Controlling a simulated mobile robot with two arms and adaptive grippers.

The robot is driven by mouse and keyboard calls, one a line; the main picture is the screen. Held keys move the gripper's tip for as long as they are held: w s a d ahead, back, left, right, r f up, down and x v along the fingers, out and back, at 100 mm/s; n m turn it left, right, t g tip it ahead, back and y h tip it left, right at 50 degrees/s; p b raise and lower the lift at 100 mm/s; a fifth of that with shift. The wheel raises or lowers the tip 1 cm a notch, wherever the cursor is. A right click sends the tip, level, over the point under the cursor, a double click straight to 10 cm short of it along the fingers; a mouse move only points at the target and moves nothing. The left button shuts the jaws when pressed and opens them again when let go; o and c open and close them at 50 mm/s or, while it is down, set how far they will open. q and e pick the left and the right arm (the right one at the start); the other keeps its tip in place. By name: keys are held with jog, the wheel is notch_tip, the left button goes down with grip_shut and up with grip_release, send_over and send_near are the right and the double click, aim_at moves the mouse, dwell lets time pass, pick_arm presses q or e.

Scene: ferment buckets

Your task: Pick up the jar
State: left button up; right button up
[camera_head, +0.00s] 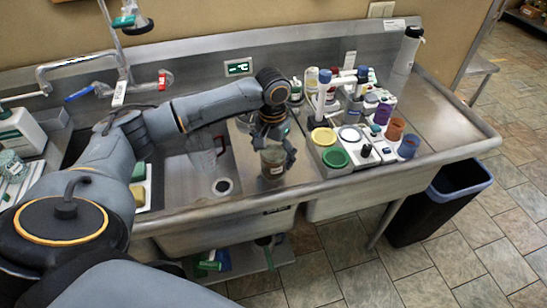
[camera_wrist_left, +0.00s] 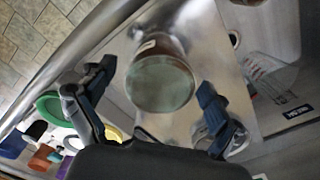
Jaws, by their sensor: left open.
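The jar (camera_head: 273,162) is a small glass jar with a greyish-green look, standing upright on the steel strip between the two sink basins. In the wrist view its round pale green top (camera_wrist_left: 160,82) faces the camera, and part of a label shows on its side. My left gripper (camera_head: 274,147) is right above and around the jar's upper part in the head view. In the wrist view the left gripper's fingers (camera_wrist_left: 150,88) are spread on both sides of the jar, with a visible gap on each side. My right gripper is not in view.
A caddy (camera_head: 325,152) with colored lids, cups and bottles stands close to the right of the jar. A clear measuring pitcher (camera_head: 203,160) is in the left basin. A black bin (camera_head: 440,205) stands on the floor. The drainboard at the far right is mostly clear.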

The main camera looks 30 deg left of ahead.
pick_arm(q)
notch_tip(320, 180, down, 3)
jog(key=shift+f+p, duration=0.2)
jog(key=shift+p, duration=0.15)
jog(key=shift+f, duration=0.15)
jog(key=shift+s, duration=0.1)
jog(key=c, duration=1.3)
jog(key=shift+c, duration=0.2)
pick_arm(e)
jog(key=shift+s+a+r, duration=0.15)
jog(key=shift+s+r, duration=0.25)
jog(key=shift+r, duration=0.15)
